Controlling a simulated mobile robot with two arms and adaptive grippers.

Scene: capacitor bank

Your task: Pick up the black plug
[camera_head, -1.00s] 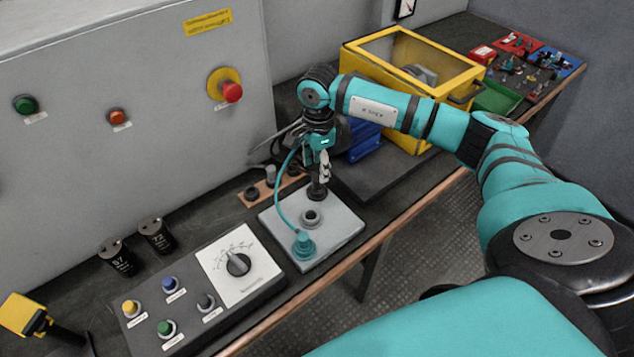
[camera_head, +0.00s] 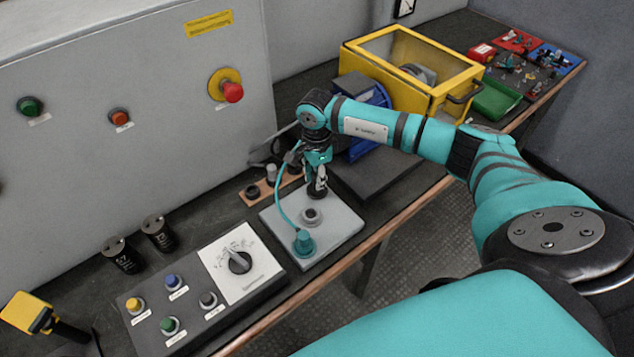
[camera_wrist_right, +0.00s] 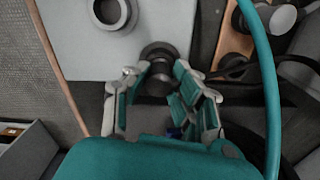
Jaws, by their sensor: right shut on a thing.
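The black plug (camera_head: 317,194) is a short dark round piece at the far edge of a light grey plate (camera_head: 343,233). In the right wrist view the plug (camera_wrist_right: 158,54) sits between the fingers, its lower part partly covered by them. My right gripper (camera_head: 318,186) points down over it and is shut on it; the gripper also shows in the right wrist view (camera_wrist_right: 163,85). I cannot tell whether the plug is clear of the plate. My left gripper is not in view.
A grey ring socket (camera_head: 310,216) and a teal plug (camera_head: 303,243) with a looping teal cable are on the plate. A copper strip (camera_head: 262,191) with dark pieces lies left. A control box (camera_head: 210,290) stands in front, a yellow-framed case (camera_head: 440,95) behind.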

